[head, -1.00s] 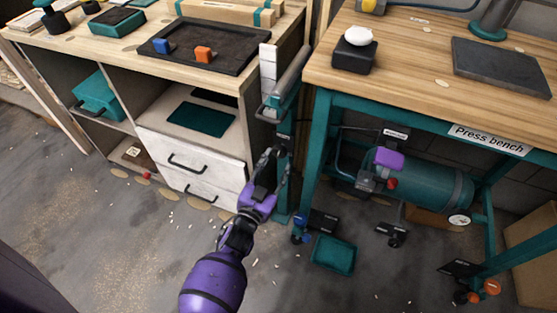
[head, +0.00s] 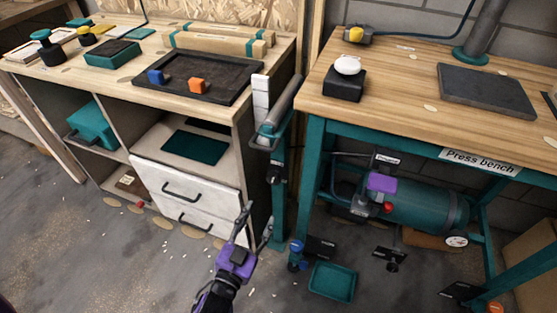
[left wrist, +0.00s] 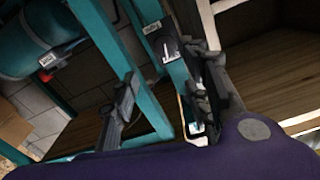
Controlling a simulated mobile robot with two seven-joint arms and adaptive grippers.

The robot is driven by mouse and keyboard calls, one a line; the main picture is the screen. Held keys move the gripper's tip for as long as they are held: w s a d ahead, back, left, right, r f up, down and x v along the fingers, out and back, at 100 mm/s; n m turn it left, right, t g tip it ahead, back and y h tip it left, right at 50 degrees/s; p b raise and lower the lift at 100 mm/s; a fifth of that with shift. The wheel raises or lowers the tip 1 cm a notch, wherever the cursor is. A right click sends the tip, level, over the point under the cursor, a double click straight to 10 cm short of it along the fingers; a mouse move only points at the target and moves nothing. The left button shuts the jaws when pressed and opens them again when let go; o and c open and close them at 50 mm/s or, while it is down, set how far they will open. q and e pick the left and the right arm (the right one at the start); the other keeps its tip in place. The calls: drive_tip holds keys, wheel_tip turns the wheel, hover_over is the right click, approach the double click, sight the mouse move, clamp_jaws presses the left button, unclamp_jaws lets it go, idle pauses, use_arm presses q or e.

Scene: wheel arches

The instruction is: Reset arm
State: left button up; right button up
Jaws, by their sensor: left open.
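My left gripper (head: 254,228) is purple and black and comes in at the bottom centre of the head view. Its two dark fingers are spread apart with nothing between them. It is in front of the white drawers (head: 188,195) and the teal post beside them; I cannot tell its exact distance from them. In the left wrist view the open fingers (left wrist: 168,68) stand apart before teal posts. My right gripper is not in view.
The press bench (head: 405,107) stands at right, with a teal tank (head: 415,205) beneath it. A teal tray (head: 332,281) lies on the floor. The left workbench holds a black tray (head: 225,90) with blue and orange blocks. Open floor shows at lower left.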

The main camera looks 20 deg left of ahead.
use_arm(q)
drive_tip(key=shift+f, duration=0.1)
drive_tip(key=s+a+f+n+g, duration=0.1)
drive_tip(key=s+f+g, duration=0.25)
drive_tip(key=s, duration=1.05)
drive_tip(key=s+f+g, duration=0.3)
drive_tip(key=s+g, duration=0.2)
drive_tip(key=s, duration=0.8)
drive_tip(key=s+a+f+n+g, duration=0.1)
drive_tip(key=s+f+g, duration=0.25)
drive_tip(key=s, duration=1.05)
drive_tip(key=w+r+t+p, duration=0.1)
drive_tip(key=w+r+p, duration=0.3)
drive_tip(key=r+p, duration=1.1)
drive_tip(key=w+d+r+t+p, duration=0.1)
drive_tip(key=w+r+p, duration=0.3)
drive_tip(key=r+p, duration=1.1)
drive_tip(key=shift+w+d+t+p, duration=0.2)
drive_tip(key=shift+d+t+p, duration=0.1)
drive_tip(key=shift+p, duration=0.25)
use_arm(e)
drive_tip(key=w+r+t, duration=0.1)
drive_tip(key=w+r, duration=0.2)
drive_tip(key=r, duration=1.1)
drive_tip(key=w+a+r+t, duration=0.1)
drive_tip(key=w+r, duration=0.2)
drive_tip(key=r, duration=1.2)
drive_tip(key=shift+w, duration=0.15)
